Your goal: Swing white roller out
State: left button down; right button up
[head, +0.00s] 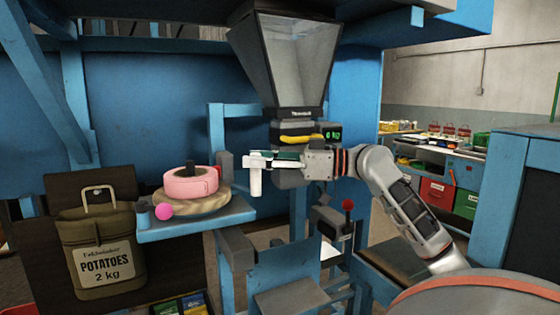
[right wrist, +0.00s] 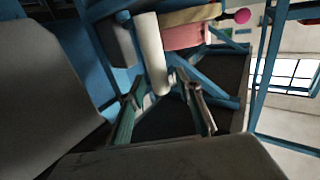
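The white roller (head: 255,182) hangs upright below a white bracket, right of the small blue shelf in the head view. In the right wrist view the white roller (right wrist: 151,55) is a pale cylinder with its rounded end close to the fingertips. My right gripper (head: 278,160) reaches in from the right at the height of the roller's upper end. In the right wrist view its two green-grey fingers (right wrist: 160,80) are spread apart, with the roller's end at or just beyond the gap. I cannot tell whether they touch it. My left gripper is out of view.
A blue shelf (head: 190,228) holds a pink tape roll (head: 188,182) on a tan disc, with a pink ball (head: 164,211) in front. A potato sack (head: 98,245) stands left. A hopper (head: 290,60) hangs above. A red-knobbed lever (head: 348,206) stands below my right gripper.

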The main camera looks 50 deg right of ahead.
jog(key=v, duration=1.1)
jog(key=shift+d, duration=0.15)
jog(key=shift+s, duration=0.1)
